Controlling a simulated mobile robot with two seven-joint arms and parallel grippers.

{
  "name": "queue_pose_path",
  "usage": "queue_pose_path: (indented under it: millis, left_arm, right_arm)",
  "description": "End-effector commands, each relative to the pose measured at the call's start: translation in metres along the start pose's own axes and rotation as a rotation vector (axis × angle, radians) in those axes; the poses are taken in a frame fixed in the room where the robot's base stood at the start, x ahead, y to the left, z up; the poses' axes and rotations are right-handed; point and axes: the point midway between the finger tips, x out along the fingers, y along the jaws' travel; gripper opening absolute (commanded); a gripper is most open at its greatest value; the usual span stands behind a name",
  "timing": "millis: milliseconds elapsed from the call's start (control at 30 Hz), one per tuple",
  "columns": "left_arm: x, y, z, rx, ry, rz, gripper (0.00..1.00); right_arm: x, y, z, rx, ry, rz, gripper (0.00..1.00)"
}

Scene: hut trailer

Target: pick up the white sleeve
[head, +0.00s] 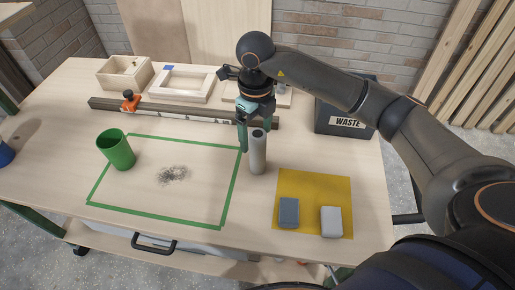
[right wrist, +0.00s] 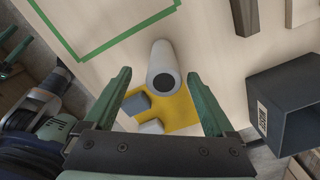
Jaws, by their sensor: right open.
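The white sleeve (head: 258,157) is a pale upright tube with a dark hole in its top. It stands on the table between the green taped outline and the yellow mat. In the right wrist view the sleeve (right wrist: 161,57) shows its holed end towards me, between the two fingertips. My right gripper (head: 256,138) is open and points down at the top of the sleeve, one green finger to its left. The other finger is partly hidden, and I cannot tell whether either touches the sleeve.
The yellow mat (head: 315,190) bears a dark block (head: 289,212) and a pale block (head: 331,222). A waste bin (head: 335,115), a long bar (head: 175,113) and wooden trays (head: 185,82) stand behind.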

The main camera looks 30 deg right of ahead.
Motion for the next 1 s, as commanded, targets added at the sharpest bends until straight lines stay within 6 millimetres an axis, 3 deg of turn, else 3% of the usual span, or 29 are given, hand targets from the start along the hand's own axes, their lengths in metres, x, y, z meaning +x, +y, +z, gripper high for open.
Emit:
queue_pose_path:
  millis: [600, 900, 1000]
  left_arm:
    - [-0.007, 0.001, -0.007, 0.000, -0.003, 0.000, 0.50]
    - [-0.007, 0.000, -0.007, 0.000, -0.003, 0.000, 0.50]
    - [-0.007, 0.000, -0.007, 0.000, -0.002, 0.000, 0.50]
  right_arm:
    - [0.074, -0.004, -0.002, -0.001, 0.002, 0.001, 0.89]
    - [0.080, -0.004, -0.001, -0.002, -0.001, 0.000, 0.89]
    - [0.080, -0.004, -0.001, -0.002, -0.001, 0.000, 0.80]
